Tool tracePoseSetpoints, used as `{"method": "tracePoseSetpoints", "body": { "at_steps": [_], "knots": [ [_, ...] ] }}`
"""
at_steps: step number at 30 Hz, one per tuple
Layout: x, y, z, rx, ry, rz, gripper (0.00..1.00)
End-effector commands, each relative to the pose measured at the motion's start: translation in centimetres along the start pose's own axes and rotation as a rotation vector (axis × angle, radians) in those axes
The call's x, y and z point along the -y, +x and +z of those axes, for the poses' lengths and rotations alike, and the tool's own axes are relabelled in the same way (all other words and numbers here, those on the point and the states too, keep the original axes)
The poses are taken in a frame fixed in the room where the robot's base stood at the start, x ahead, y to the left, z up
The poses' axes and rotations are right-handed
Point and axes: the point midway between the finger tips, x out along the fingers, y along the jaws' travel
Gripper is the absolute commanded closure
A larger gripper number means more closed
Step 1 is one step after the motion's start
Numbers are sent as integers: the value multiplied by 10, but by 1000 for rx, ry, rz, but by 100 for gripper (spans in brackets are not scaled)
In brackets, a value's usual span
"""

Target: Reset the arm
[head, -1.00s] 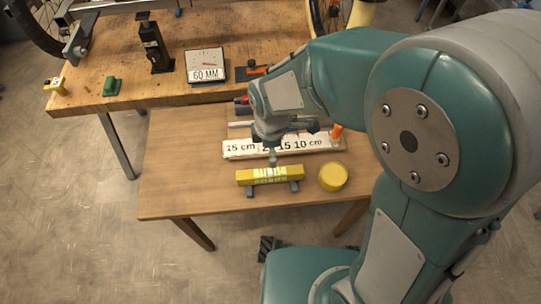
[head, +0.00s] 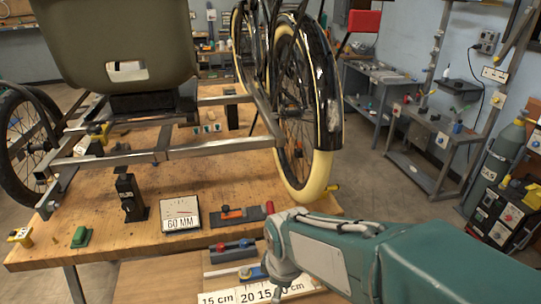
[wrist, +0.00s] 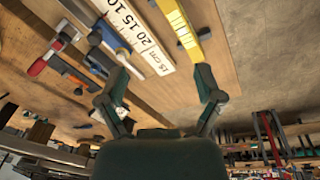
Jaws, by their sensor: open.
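My teal arm reaches in from the right in the head view. My gripper (wrist: 162,80) shows in the wrist view with its two dark fingers spread apart and nothing between them. In the head view its end hangs over the low front bench (head: 150,280), near the white ruler board (head: 240,297); its fingers are hard to make out there. In the wrist view the ruler board (wrist: 143,42) and a yellow level (wrist: 182,28) lie on the bench beyond the fingertips, apart from them.
The trike frame (head: 190,147) and its cream-tyred wheel (head: 318,165) stand on the wooden workbench (head: 130,243) behind. A 60 MM gauge (head: 180,216), a black post (head: 130,198) and a green block (head: 81,237) sit along its front.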

Motion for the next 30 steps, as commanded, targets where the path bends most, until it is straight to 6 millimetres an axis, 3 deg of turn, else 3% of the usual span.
{"method": "tracePoseSetpoints", "body": {
  "at_steps": [1,6,15,21,30],
  "knots": [
    [-3,-16,13,-19,98,30,15],
    [-4,-57,53,-75,436,109,15],
    [17,-112,120,-206,1012,235,15],
    [31,-126,141,-267,1231,276,15],
    [32,-128,144,-274,1261,280,15]
  ]
}}
